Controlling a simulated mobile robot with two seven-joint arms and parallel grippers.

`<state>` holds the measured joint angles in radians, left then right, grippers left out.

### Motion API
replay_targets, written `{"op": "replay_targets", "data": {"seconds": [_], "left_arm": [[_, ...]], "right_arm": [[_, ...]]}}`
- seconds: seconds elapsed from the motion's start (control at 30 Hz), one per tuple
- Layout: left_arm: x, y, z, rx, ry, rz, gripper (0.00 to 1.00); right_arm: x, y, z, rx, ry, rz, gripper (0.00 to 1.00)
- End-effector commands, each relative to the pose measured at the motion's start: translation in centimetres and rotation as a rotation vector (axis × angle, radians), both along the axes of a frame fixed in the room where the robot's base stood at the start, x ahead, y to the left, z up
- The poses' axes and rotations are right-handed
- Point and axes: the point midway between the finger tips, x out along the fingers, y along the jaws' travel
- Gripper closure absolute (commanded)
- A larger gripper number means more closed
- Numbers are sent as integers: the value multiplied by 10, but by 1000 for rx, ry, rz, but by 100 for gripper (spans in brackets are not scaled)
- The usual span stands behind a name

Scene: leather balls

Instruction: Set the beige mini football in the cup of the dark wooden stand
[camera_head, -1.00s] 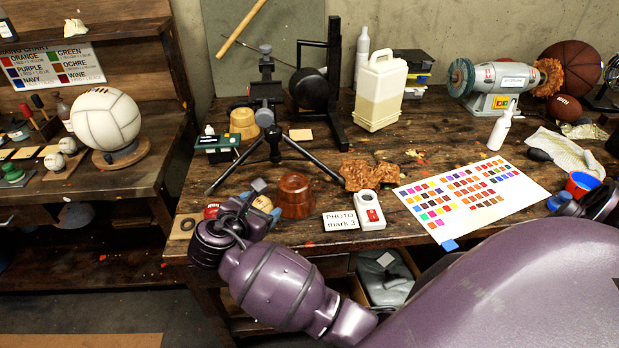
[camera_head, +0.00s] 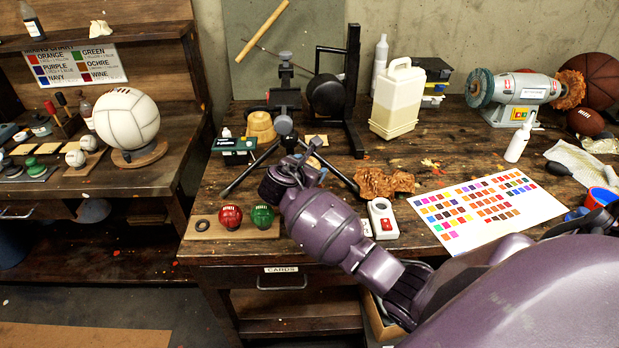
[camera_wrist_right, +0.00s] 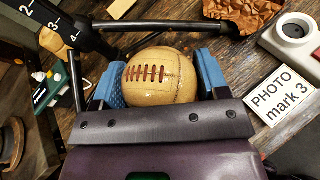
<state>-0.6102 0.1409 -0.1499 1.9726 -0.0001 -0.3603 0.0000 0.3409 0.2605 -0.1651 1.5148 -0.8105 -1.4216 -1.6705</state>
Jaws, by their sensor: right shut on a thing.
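The beige mini football (camera_wrist_right: 161,77), with dark red lacing, sits between the blue-padded fingers of my right gripper (camera_wrist_right: 160,80) in the right wrist view. The gripper is shut on it, above the bench. In the head view, my right arm reaches in from the right and its wrist hides the ball. The dark wooden stand is not visible now; my wrist and forearm cover its place in the head view, left of the PHOTO mark 3 card (camera_wrist_right: 283,97). My left gripper is not in view.
A black tripod (camera_head: 286,135) stands behind my wrist. A brown leather scrap (camera_head: 385,183) and white device (camera_head: 382,218) lie to the right.

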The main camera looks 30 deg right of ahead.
Motion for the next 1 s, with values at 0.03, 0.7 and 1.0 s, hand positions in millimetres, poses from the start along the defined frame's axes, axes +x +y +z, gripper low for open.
{"op": "replay_targets", "data": {"seconds": [0.03, 0.7, 1.0], "left_arm": [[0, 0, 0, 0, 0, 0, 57], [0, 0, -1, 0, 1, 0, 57], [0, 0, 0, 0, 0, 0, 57]], "right_arm": [[1, -2, 0, 0, 0, 0, 58], [1, -1, -36, 0, 0, 1, 58], [1, -1, -38, 0, 1, 1, 7]]}}
